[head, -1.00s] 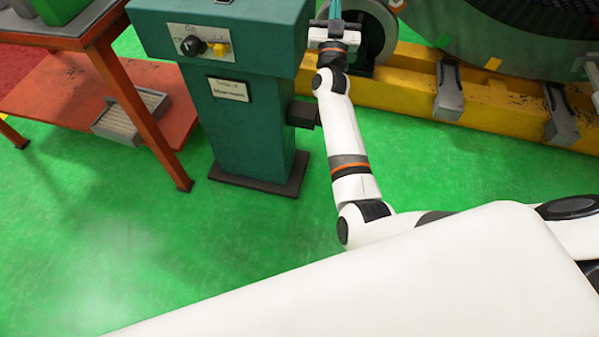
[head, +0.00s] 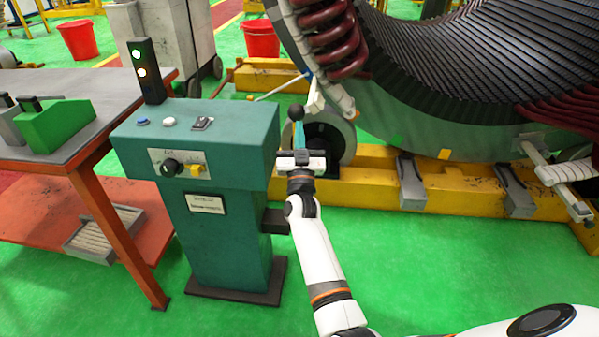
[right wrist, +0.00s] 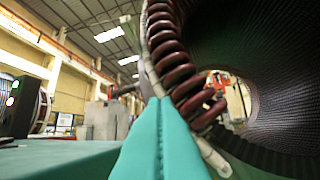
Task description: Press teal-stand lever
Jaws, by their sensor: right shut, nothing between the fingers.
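The teal stand (head: 230,235) stands left of centre in the head view, with a dial, buttons and a label. A black ball knob (head: 296,112), which looks like the lever's end, shows just beyond my right gripper (head: 299,138) at the stand's right side. The lever's shaft is mostly hidden behind the gripper. My right gripper's teal fingers are shut and empty, pointing away from me. I cannot tell whether they touch the knob. In the right wrist view the shut fingers (right wrist: 160,125) fill the lower middle. My left gripper is not in view.
A signal light (head: 146,70) rises from the stand's back left corner. A workbench (head: 65,85) with a green block (head: 55,125) is at the left. The large stator (head: 440,100) with dark red coils rests on a yellow frame (head: 380,190) at the right. Green floor is clear in front.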

